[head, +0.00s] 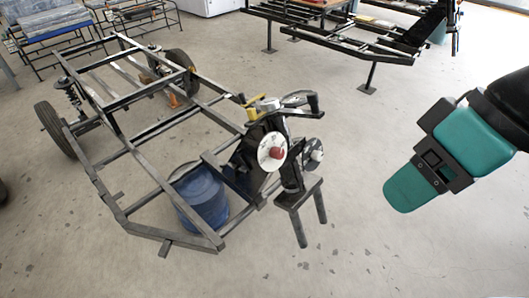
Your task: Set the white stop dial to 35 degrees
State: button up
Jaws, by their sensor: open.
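The white stop dial (264,158) is a round white disc with a red centre. It faces me on the dark upright mechanism at the front right of the frame. Its markings are too small to read, so I cannot tell its angle. My gripper (408,188), black with teal parts, hangs in the air at the right, well apart from the dial. It is open with nothing seen in it. One of its fingers may be hidden behind the other.
A second dial, dark with a white middle (317,155), sits just right of the white one. Dark handles (313,103) and a yellow part (252,112) are above. A blue barrel (203,197) stands within the metal frame (150,168). Bare floor lies between mechanism and gripper.

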aim_at(316, 155)
jog(key=z, duration=0.05)
jog(key=k, duration=0.5)
jog(key=u, duration=0.75)
jog(key=i, duration=0.8)
jog(key=z, duration=0.75)
